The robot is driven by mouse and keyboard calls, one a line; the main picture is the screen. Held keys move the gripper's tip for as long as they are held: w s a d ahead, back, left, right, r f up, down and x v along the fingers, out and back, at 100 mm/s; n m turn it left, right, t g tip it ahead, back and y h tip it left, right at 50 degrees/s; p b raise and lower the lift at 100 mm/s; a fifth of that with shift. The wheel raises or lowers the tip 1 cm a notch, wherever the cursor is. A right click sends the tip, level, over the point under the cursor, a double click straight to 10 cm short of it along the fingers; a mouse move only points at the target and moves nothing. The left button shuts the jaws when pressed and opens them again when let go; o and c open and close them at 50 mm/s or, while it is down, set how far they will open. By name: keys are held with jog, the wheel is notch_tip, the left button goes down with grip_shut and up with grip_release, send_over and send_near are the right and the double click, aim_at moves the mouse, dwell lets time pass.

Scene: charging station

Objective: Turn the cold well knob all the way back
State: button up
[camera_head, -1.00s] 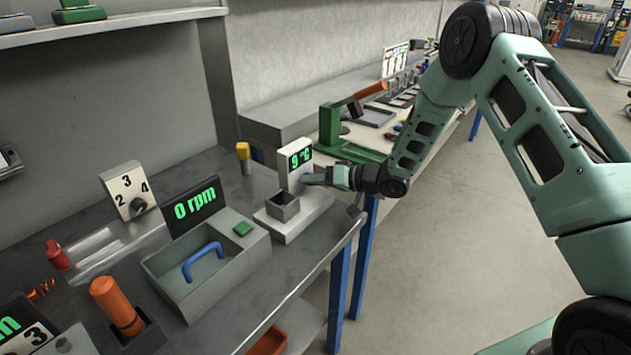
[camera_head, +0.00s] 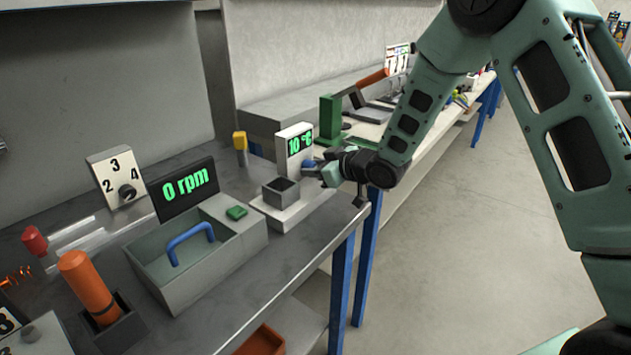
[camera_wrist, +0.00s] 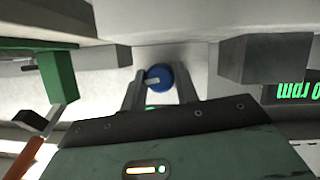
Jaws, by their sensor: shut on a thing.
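The cold well is a small white unit (camera_head: 282,216) with an open grey square well (camera_head: 281,190) and an upright panel whose display (camera_head: 299,143) reads 10 °C. Its blue knob (camera_head: 308,164) sits low on the panel, partly hidden by my gripper. My gripper (camera_head: 316,170) reaches in from the right and is shut on the knob. In the wrist view the blue knob (camera_wrist: 158,78) with a pale pointer mark lies between the two fingers of my gripper (camera_wrist: 160,92). The pointer lies nearly level, toward the left of the knob.
A grey box with a blue handle (camera_head: 190,240) and a 0 rpm display (camera_head: 184,188) stands left of the cold well. A yellow-topped post (camera_head: 240,141) is behind it. A green press (camera_head: 330,120) stands farther back. The bench's front edge is close below my wrist.

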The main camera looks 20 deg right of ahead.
jog(key=n+b, duration=0.1)
jog(key=b, duration=0.2)
jog(key=n+t+h+b, duration=0.1)
jog(key=b, duration=0.3)
jog(key=n+t+h+b, duration=0.1)
jog(key=n+b, duration=0.1)
jog(key=b, duration=0.1)
jog(key=shift+s+a+f, duration=0.1)
jog(key=shift+a+f, duration=0.05)
jog(key=shift+f, duration=0.25)
jog(key=n+b, duration=0.1)
jog(key=b, duration=0.1)
jog(key=n+b, duration=0.1)
jog(key=b, duration=0.1)
jog(key=shift+r+t+h, duration=0.25)
jog(key=shift+t+h, duration=0.05)
jog(key=shift+t, duration=0.1)
jog(key=o, duration=1)
jog(key=shift+r, duration=0.1)
jog(key=shift+r, duration=0.1)
